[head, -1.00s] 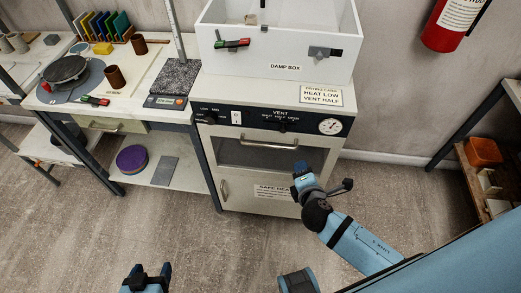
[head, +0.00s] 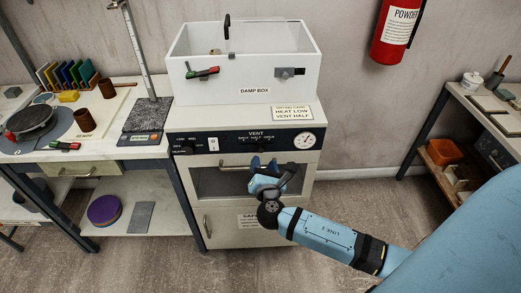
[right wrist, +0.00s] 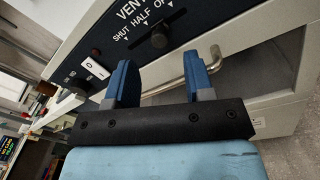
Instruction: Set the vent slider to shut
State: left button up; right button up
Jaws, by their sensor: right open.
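The vent slider is a small dark knob (right wrist: 158,38) on the black control panel under the word VENT. In the right wrist view it sits about level with the HALF mark, between SHUT and OPEN. The slider is small in the head view, on the panel (head: 230,140) of the cabinet under the damp box. My right gripper (head: 264,162) is open and empty, in front of the oven door just below the panel. In the right wrist view its two blue fingers (right wrist: 165,62) point toward the panel, apart from the knob. My left gripper is out of view.
A metal bar handle (right wrist: 185,75) sticks out of the door close to my right fingers. A white rocker switch (right wrist: 95,68) and dark knobs sit left of the slider. The white damp box (head: 250,95) stands on top. A card (head: 291,113) reads HEAT LOW, VENT HALF.

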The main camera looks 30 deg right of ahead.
aim_at(261, 151)
jog(key=x, duration=0.6)
jog(key=shift+w+d, duration=0.15)
jog(key=shift+w, duration=0.15)
